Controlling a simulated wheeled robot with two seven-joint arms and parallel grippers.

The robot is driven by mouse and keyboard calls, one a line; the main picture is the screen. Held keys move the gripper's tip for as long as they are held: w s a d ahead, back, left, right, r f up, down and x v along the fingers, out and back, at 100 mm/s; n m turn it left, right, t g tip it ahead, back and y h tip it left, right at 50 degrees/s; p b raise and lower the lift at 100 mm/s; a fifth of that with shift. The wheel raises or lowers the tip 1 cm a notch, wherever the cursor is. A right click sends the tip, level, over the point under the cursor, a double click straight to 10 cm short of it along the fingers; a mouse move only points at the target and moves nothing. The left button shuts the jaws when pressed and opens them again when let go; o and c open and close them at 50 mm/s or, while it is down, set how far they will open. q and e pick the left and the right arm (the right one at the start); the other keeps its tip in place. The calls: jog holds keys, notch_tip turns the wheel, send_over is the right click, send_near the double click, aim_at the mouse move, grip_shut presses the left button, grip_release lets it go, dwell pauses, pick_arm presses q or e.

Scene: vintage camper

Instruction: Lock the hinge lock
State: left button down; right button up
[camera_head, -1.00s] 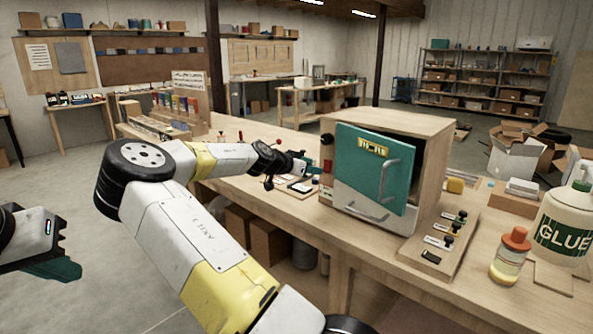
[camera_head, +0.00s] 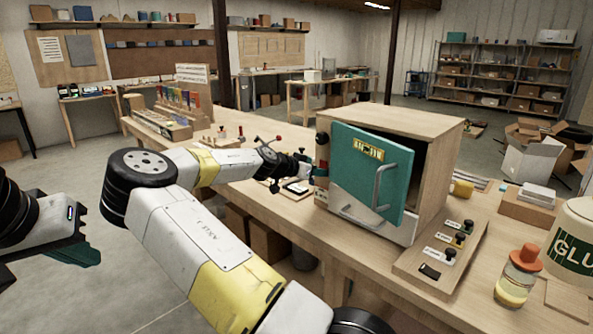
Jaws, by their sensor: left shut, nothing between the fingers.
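A wooden box (camera_head: 440,170) stands on the workbench with its teal door (camera_head: 350,185) partly open. A small brass plate (camera_head: 368,150) with dark markings is on the door's upper part. I cannot make out for certain which part is the hinge lock. My left gripper (camera_head: 80,253) is shut and empty at the left edge, away from the bench.
A board with several small switches or latches (camera_head: 440,262) lies right of the box. A glue bottle (camera_head: 575,245) and an orange-capped jar (camera_head: 517,277) stand at the right. Small clamps (camera_head: 222,138) and paint tubes lie further back on the bench (camera_head: 330,243).

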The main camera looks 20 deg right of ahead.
grip_shut()
jog(key=shift+f, duration=0.1)
jog(key=shift+d+f+t+h, duration=0.1)
jog(key=shift+f+t+h, duration=0.1)
jog(key=shift+h, duration=0.45)
jog(key=shift+f+t+h, duration=0.1)
jog(key=shift+t+h, duration=0.1)
jog(key=shift+h, duration=0.45)
grip_release()
